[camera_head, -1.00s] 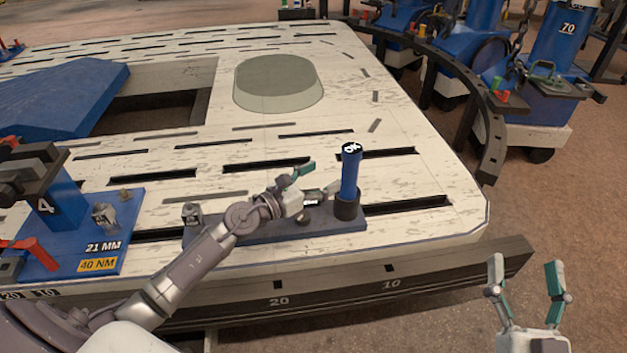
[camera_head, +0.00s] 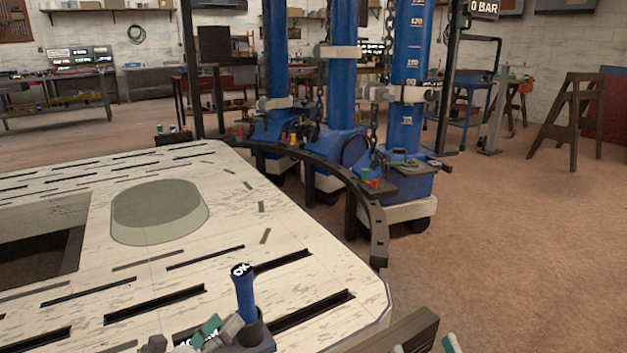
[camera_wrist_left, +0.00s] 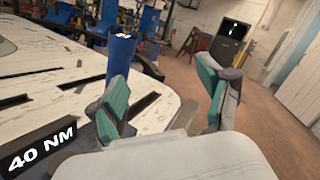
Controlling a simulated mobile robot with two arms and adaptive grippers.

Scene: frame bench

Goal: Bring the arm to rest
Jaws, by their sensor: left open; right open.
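My left gripper (camera_head: 215,331) is at the bottom of the head view, just left of an upright blue cylinder (camera_head: 243,294) with a dark top and white marking. The cylinder stands in a dark cup (camera_head: 253,327) at the bench edge. In the left wrist view the two teal-padded fingers of the left gripper (camera_wrist_left: 163,98) are apart with nothing held. There the blue cylinder (camera_wrist_left: 120,60) stands beyond the left finger. Only the fingertips of my right gripper (camera_head: 425,346) show at the bottom edge, apart, right of the bench corner. Most of both arms is out of view.
A dark curved rail (camera_head: 372,205) and several blue columns (camera_head: 408,120) stand beyond. Brown floor (camera_head: 500,230) at right is open.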

